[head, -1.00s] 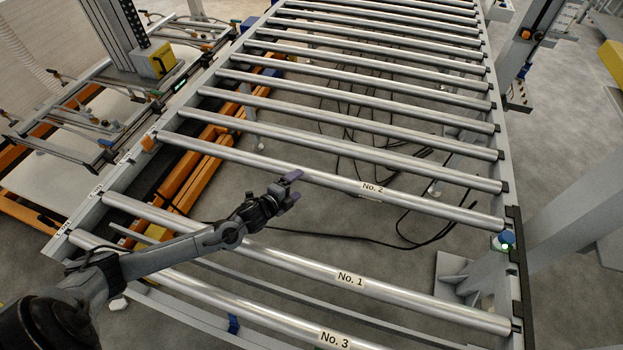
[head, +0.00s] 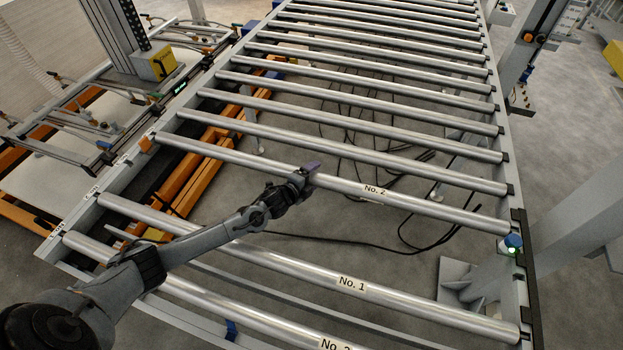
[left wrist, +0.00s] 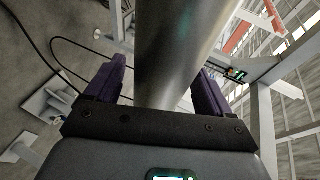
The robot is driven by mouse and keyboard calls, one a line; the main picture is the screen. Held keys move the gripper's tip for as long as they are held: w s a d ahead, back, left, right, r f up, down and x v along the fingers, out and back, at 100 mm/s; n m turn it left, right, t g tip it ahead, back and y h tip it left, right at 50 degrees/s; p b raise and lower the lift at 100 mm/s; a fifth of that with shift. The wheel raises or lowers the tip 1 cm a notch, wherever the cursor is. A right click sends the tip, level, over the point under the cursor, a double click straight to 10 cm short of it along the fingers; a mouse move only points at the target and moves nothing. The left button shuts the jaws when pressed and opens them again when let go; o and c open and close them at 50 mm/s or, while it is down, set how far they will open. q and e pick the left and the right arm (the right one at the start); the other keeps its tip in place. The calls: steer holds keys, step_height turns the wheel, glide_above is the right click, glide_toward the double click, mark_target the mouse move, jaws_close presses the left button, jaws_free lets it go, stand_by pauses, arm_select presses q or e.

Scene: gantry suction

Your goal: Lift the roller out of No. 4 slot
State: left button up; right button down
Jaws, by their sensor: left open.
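The roller labelled No. 2 (head: 420,206) lies across the conveyor frame, with both ends at the side rails. My left gripper (head: 308,174) is at this roller, left of its label. In the left wrist view the roller (left wrist: 178,45) runs between the two purple fingers of the open gripper (left wrist: 160,82), which is not closed on it. Slot tags on the left rail (head: 112,172) are too small to read, so I cannot tell which slot is No. 4. My right gripper is not in view.
Rollers labelled No. 1 (head: 400,302) and No. 3 (head: 240,317) lie nearer to me. Several unlabelled rollers lie beyond No. 2. A wide gap separates No. 2 from No. 1. Orange beams (head: 200,165) and black cables (head: 340,244) are below the frame.

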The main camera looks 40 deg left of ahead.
arm_select(q)
jaws_close()
steer(key=shift+r, duration=0.25)
stand_by(0.4)
steer(key=shift+r, duration=0.1)
